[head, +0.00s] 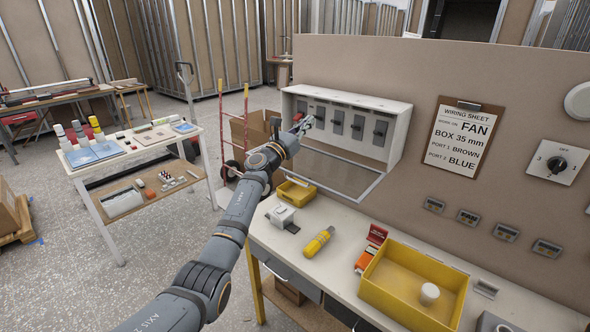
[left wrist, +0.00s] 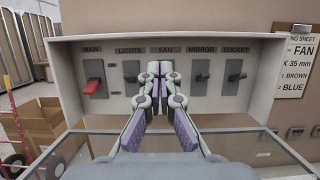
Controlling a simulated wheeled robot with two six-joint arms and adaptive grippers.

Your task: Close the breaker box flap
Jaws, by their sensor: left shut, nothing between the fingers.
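The breaker box (head: 398,137) is a white box on the beige panel, with its row of breakers exposed. Its flap (head: 330,172) is a clear pane in a pale frame, folded down open below the box and sticking out toward me. In the left wrist view the flap (left wrist: 262,149) spans the bottom, partly hidden by my gripper. My left gripper (head: 306,124) is shut and empty. In the left wrist view its fingertips (left wrist: 160,68) are in front of the FAN breaker and hide it; I cannot tell whether they touch it. My right gripper is not in view.
The red-levered MAIN switch (left wrist: 94,88) is at the box's left. A wiring sheet (head: 462,135) hangs right of the box.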

